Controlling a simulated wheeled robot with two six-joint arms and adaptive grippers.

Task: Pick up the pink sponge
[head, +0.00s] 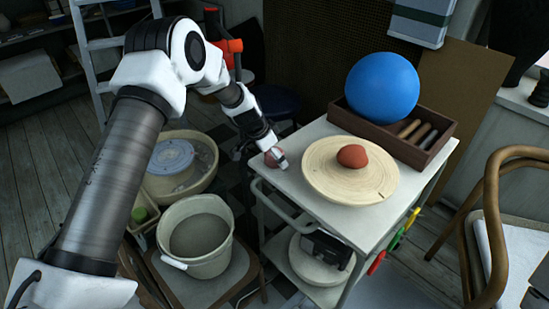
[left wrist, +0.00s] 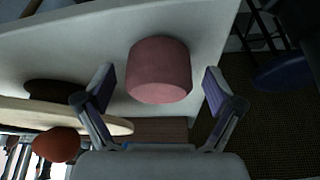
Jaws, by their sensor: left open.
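The pink sponge (left wrist: 159,70) is a short, rounded cylinder on the pale trolley top (left wrist: 60,55). In the left wrist view it sits between the two fingers of my left gripper (left wrist: 158,88), which is open, with space visible on both sides. In the head view the sponge (head: 273,157) shows only partly, at the trolley's left corner, with the tip of my left gripper (head: 281,160) over it. My right gripper is in neither view.
Beside the sponge, a round wooden board (head: 335,185) carries a reddish-brown lump (head: 352,156). Behind it, a wooden box (head: 440,130) holds a blue ball (head: 382,88) and several sticks. A bucket (head: 197,262) and a basin (head: 205,180) stand left of the trolley.

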